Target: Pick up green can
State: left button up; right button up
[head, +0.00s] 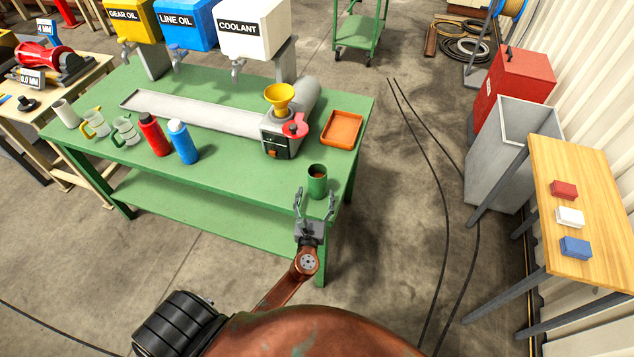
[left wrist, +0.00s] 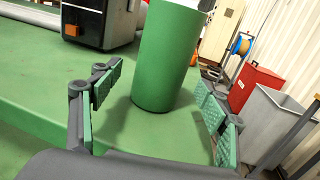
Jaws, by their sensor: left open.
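The green can (head: 317,183) stands upright near the front right corner of the green table (head: 223,85). In the left wrist view the can (left wrist: 166,60) rises between and just beyond the two fingers, its top cut off by the frame edge. My left gripper (head: 314,197) is open at the table's front edge, its fingers pointing at the can. In the left wrist view the gripper (left wrist: 157,103) has gaps on both sides of the can, and I see no contact. My right gripper is not in view.
A machine with a yellow funnel (head: 281,97) and an orange tray (head: 342,128) stand behind the can. A blue bottle (head: 183,142) and a red bottle (head: 154,134) stand to the left. The table between the blue bottle and the can is clear.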

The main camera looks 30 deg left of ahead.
pick_arm(q)
jog(key=x, duration=0.4)
jog(key=shift+w+a, duration=0.1)
jog(key=shift+w, duration=0.15)
jog(key=shift+r, duration=0.1)
jog(key=c, duration=1.6)
